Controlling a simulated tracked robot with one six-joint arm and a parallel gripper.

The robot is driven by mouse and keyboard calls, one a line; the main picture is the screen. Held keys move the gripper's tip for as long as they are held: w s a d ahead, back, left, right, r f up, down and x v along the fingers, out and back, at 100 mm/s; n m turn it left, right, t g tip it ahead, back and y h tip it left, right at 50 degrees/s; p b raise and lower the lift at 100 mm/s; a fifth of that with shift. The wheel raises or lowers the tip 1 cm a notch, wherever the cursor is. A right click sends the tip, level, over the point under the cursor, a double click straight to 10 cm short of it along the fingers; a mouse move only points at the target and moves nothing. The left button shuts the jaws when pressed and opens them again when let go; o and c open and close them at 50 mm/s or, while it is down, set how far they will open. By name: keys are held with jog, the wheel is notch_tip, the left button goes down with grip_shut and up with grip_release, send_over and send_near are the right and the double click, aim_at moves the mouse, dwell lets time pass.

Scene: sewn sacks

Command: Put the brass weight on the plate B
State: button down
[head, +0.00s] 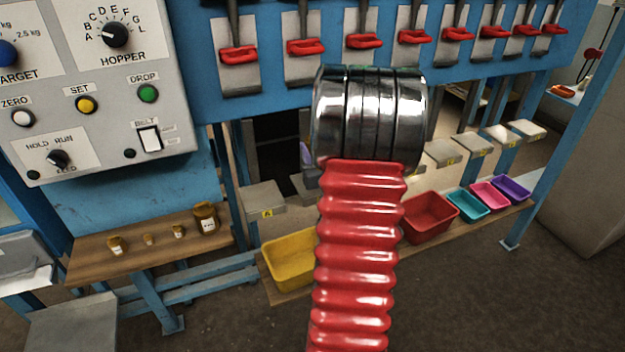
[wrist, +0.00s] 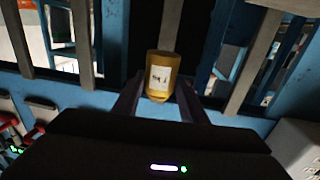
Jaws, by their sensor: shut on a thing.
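In the wrist view, a brass weight (wrist: 163,66) with a white label sits between the two dark fingers of my gripper (wrist: 160,95), which is shut on it. In the head view, my red ribbed arm covers most of the gripper and the held weight. The plate marked A (head: 266,198) is a grey plate left of my arm. Just right of it, part of another grey plate (head: 299,187) shows at my arm's edge; its letter is hidden, so I cannot confirm it as plate B.
Several other brass weights, the largest (head: 206,218) at the right, stand on a wooden shelf (head: 150,243). Below the row of plates are a yellow bin (head: 290,262), a red bin (head: 430,215) and smaller coloured bins. Red-handled levers (head: 306,47) hang above. A control panel (head: 90,90) is at left.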

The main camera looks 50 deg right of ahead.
jog(key=shift+f, duration=2.35)
jog(key=shift+f, duration=0.15)
jog(key=shift+f, duration=1.95)
jog(key=c, duration=1.1)
grip_release()
jog(key=shift+f, duration=0.2)
jog(key=shift+r, duration=0.1)
jog(key=v, duration=1.2)
